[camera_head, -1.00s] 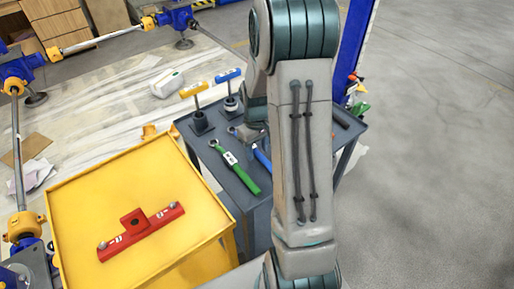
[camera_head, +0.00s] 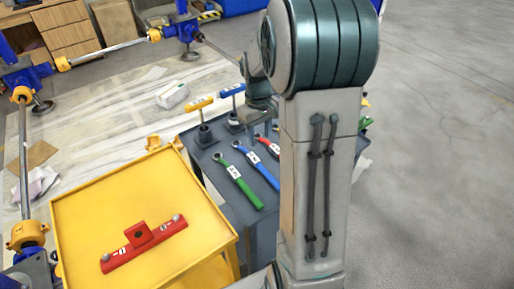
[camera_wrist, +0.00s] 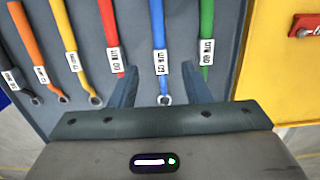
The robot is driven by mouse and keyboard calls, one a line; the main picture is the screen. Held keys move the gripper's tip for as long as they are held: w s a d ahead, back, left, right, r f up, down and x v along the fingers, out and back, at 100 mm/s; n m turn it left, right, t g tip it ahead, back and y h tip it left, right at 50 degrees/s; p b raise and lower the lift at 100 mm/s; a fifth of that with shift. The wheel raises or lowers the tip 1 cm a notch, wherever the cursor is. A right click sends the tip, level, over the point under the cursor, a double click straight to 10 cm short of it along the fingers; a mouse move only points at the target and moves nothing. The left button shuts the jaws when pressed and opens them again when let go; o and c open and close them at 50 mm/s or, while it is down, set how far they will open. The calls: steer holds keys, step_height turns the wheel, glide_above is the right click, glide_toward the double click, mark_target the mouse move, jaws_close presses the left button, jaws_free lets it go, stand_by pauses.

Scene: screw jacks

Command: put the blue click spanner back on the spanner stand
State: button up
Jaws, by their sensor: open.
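The blue click spanner (camera_head: 255,164) lies flat on the dark grey table top, between a green spanner (camera_head: 238,179) and a red one (camera_head: 268,145). In the wrist view the blue spanner (camera_wrist: 159,35) runs between the two fingers of my gripper (camera_wrist: 159,68), with its white label and ring end showing. The gripper is open and holds nothing; I cannot tell its height above the spanner. Two upright T-shaped tools, one with a yellow bar (camera_head: 201,103) and one with a blue bar (camera_head: 231,90), stand on dark bases at the table's far left; I cannot tell whether either is the spanner stand.
The wrist view also shows an orange (camera_wrist: 35,45) and a yellow spanner (camera_wrist: 66,35) in the row. A yellow cart (camera_head: 85,215) with a red level-like bar (camera_head: 143,243) stands left of the table. My arm hides the table's right part.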

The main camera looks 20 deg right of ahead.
steer(key=s+a+r+m+t, duration=0.1)
steer(key=s+a+r, duration=0.2)
steer(key=s+a, duration=0.3)
steer(key=s+a+r+m+t, duration=0.1)
steer(key=s+a+r, duration=0.2)
steer(key=s+a, duration=0.3)
steer(key=s, duration=0.5)
steer(key=shift+s+r+t, duration=0.15)
steer(key=shift+r+t, duration=0.05)
steer(key=shift+t, duration=0.2)
step_height(320, 180, up, 6)
steer(key=p, duration=0.6)
steer(key=shift+d+r+t, duration=0.15)
steer(key=shift+r+t, duration=0.05)
steer(key=shift+t, duration=0.1)
